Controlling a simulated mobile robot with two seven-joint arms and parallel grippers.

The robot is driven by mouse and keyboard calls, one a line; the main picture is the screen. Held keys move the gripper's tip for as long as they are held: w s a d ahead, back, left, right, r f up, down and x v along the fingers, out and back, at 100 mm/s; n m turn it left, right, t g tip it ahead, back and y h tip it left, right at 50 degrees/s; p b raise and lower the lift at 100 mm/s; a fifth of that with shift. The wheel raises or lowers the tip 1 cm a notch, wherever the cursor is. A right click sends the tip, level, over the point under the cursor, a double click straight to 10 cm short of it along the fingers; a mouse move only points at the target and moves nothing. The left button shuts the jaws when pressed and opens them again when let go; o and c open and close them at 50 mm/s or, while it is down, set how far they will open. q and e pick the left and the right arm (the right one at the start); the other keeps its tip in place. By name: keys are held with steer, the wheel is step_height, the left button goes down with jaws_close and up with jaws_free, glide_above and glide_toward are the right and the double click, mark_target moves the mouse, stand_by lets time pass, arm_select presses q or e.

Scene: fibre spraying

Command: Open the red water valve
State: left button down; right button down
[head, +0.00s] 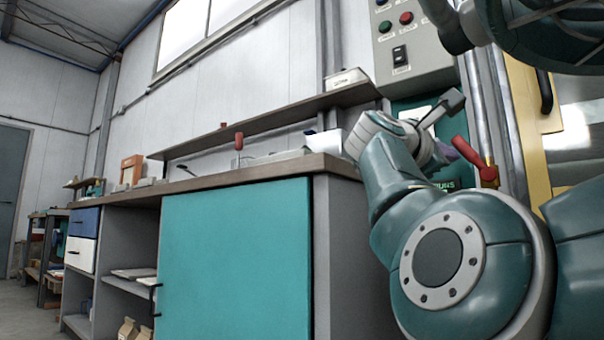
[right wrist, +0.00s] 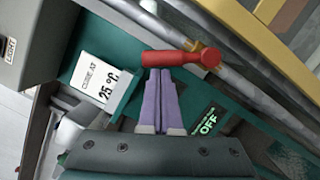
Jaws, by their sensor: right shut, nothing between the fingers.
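The red water valve has a red handle (head: 470,157) on a brass stem against a metal pipe, right of the workbench in the head view. In the right wrist view the red handle (right wrist: 180,58) lies across the picture, its free end to the left and its pivot end at the pipe on the right. My right gripper (head: 453,145) is beside the handle, with its purple fingers together and empty. In the right wrist view the fingertips (right wrist: 159,72) end right at the handle's edge, near its free end; I cannot tell whether they touch. My left gripper is not in view.
A grey control box (head: 408,45) with buttons and a switch hangs above the valve. A yellow frame (head: 527,125) stands to the right. The workbench (head: 240,175) is left.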

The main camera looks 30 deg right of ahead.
mark_target(466, 141)
steer(key=m, duration=0.1)
steer(key=s+r+m, duration=0.1)
steer(key=d+r+m, duration=0.1)
steer(key=m, duration=0.1)
steer(key=shift+s+g+y, duration=0.35)
steer(key=shift+g+y, duration=0.05)
steer(key=shift+s+d+r+m+y, duration=0.15)
steer(key=shift+s+m+y, duration=0.2)
steer(key=shift+m, duration=0.55)
